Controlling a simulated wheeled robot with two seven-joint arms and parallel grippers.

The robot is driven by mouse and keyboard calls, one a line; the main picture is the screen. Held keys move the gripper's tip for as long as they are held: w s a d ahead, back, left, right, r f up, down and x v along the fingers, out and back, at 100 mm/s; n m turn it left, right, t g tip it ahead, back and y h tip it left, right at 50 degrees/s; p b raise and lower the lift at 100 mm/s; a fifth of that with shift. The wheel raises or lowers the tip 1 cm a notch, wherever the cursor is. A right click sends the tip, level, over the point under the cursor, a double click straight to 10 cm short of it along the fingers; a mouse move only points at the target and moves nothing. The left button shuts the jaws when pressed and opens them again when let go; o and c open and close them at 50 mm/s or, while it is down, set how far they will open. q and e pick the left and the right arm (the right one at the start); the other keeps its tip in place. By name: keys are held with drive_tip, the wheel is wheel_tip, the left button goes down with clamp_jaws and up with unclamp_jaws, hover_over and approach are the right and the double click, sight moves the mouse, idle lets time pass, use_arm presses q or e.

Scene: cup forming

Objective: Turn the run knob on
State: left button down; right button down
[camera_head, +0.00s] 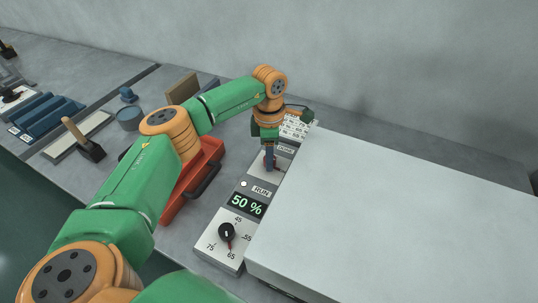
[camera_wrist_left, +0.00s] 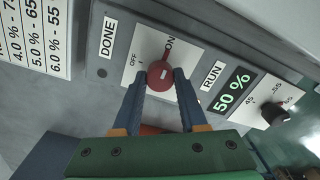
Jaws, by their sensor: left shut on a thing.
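The control panel (camera_head: 217,257) stands along the left side of a large pale box. My left gripper (camera_head: 269,168) reaches down onto its upper part. In the left wrist view the red run knob (camera_wrist_left: 160,76) sits on a white plate marked OFF and ON. My left gripper (camera_wrist_left: 160,88) is shut on the knob, one blue finger on each side. A narrow red part of the knob extends toward the ON mark; its exact angle is hard to tell. In the head view the gripper hides the knob. My right gripper is not in view.
The display (camera_head: 247,205) reads 50 %. A black dial knob (camera_head: 227,232) has its red pointer near 65. The pale box (camera_head: 400,215) fills the right side. A red tray-like object (camera_head: 197,180) lies left of the panel, partly behind my arm. A mallet (camera_head: 86,142) lies farther left.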

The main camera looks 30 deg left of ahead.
use_arm(q)
drive_tip(key=shift+c, duration=2.2)
unclamp_jaws()
wheel_tip(320, 180, up, 7)
drive_tip(key=shift+w+r+b, duration=0.1)
drive_tip(key=shift+b, duration=0.45)
